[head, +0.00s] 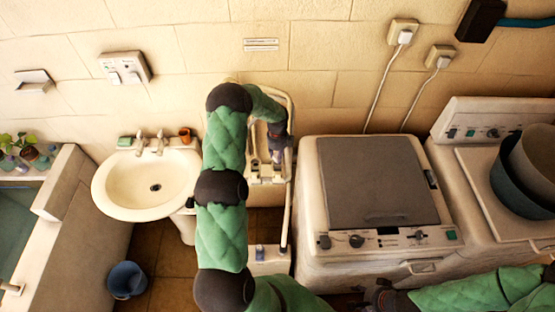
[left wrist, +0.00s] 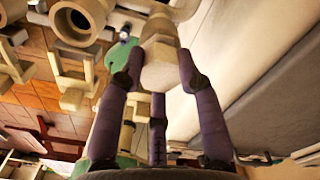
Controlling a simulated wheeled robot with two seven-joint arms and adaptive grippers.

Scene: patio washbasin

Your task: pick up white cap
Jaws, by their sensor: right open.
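My left gripper (head: 277,150) reaches down at the white folding frame between the washbasin and the washing machine. In the left wrist view its purple fingers (left wrist: 159,75) stand around a pale, many-sided piece (left wrist: 158,72), which looks like the white cap. The fingertips are close to its sides. I cannot tell whether they press on it. In the head view the cap cannot be made out near the gripper. My right gripper (head: 372,300) is only partly seen at the bottom edge, open, away from the frame.
A washbasin (head: 113,190) is left of my left arm, with a blue bucket (head: 126,279) below. A washing machine (head: 312,200) with a grey lid stands close to the right of my left gripper. Another machine (head: 480,190) at far right carries basins (head: 510,190).

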